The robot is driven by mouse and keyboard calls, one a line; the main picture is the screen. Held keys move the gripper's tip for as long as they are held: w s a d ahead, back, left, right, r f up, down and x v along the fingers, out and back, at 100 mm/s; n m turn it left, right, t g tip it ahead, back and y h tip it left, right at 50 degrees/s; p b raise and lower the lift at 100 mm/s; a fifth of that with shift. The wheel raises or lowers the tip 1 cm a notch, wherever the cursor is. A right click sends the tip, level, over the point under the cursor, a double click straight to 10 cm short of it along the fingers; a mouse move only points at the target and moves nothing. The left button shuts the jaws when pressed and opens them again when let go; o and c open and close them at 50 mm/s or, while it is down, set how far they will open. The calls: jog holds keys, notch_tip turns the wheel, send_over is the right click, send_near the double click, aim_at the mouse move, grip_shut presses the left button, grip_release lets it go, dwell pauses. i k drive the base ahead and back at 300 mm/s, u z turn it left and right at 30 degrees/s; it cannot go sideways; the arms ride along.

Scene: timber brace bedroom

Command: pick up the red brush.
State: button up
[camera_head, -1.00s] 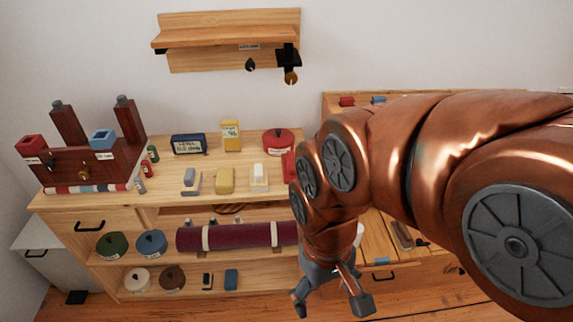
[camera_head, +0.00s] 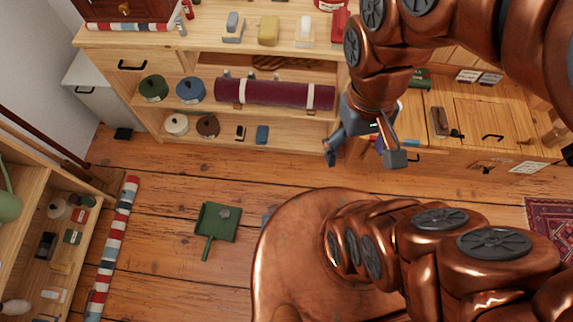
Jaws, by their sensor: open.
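I cannot make out a red brush for certain. A red upright item (camera_head: 338,27) stands at the right end of the cabinet top, partly cut off by my arm; I cannot tell what it is. A green dustpan (camera_head: 217,222) lies on the wooden floor with its handle toward me. A small grey thing (camera_head: 267,216) shows to its right, mostly hidden by my own body. My gripper (camera_head: 363,153) is open and empty, pointing down in front of the right end of the shelf unit, with its fingers spread apart.
A drawer cabinet (camera_head: 465,105) stands at the right. Floor around the dustpan is clear.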

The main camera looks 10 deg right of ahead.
aim_at(340, 16)
jog(key=k, duration=0.5)
jog(key=z, duration=1.2)
jog(key=i, duration=0.9)
jog(key=u, duration=2.4)
